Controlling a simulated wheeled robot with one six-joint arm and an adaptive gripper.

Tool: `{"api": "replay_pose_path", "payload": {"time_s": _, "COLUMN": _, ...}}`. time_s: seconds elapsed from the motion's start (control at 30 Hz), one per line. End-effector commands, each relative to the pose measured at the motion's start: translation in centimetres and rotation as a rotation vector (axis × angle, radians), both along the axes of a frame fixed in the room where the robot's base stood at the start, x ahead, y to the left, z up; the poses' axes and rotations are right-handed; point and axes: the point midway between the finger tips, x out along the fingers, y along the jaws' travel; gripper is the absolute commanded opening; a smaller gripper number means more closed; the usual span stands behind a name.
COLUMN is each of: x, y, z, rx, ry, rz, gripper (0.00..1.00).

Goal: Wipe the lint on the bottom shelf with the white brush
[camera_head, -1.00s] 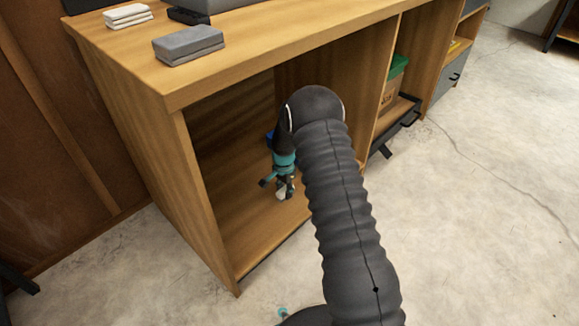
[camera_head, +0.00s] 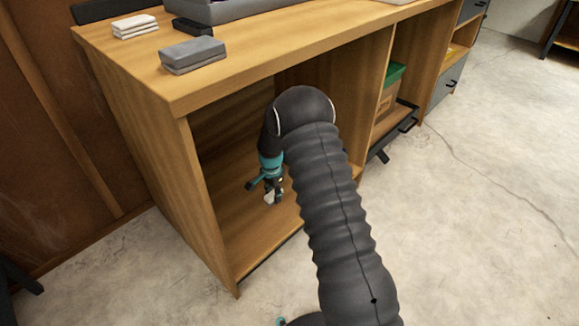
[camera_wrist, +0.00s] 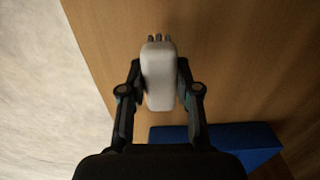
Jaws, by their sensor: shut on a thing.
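My gripper (camera_head: 273,193) reaches into the open lower compartment of the wooden workbench, above the bottom shelf (camera_head: 247,237). It is shut on the white brush (camera_wrist: 158,78), which sits between the two fingers in the wrist view with its dark bristle tips pointing away from the palm. In the head view only a small pale part of the brush (camera_head: 269,198) shows at the fingertips. The wooden shelf (camera_wrist: 225,60) fills the right of the wrist view. I cannot make out the lint in either view, nor tell whether the bristles touch the shelf.
A blue object (camera_wrist: 235,142) lies on the shelf near my gripper. The compartment's left side panel (camera_head: 165,185) and the bench top (camera_head: 240,72) bound the space. Grey blocks (camera_head: 193,55) and white blocks (camera_head: 135,26) lie on top. The concrete floor (camera_head: 490,220) is clear at right.

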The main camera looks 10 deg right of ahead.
Motion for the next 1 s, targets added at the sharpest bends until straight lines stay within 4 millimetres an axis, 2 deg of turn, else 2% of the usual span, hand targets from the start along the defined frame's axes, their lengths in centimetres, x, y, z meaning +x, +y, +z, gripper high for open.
{"api": "replay_pose_path", "payload": {"time_s": 0.1, "x": 0.0, "y": -0.1, "z": 1.4, "rx": 0.000, "ry": 0.000, "rz": -0.001, "gripper": 0.00}}
{"api": "replay_pose_path", "payload": {"time_s": 0.4, "x": 0.0, "y": -0.2, "z": 3.5, "rx": 0.000, "ry": 0.000, "rz": -0.002, "gripper": 0.00}}
{"api": "replay_pose_path", "payload": {"time_s": 1.0, "x": 0.3, "y": -0.7, "z": 3.7, "rx": 0.000, "ry": -0.001, "rz": -0.010, "gripper": 0.00}}
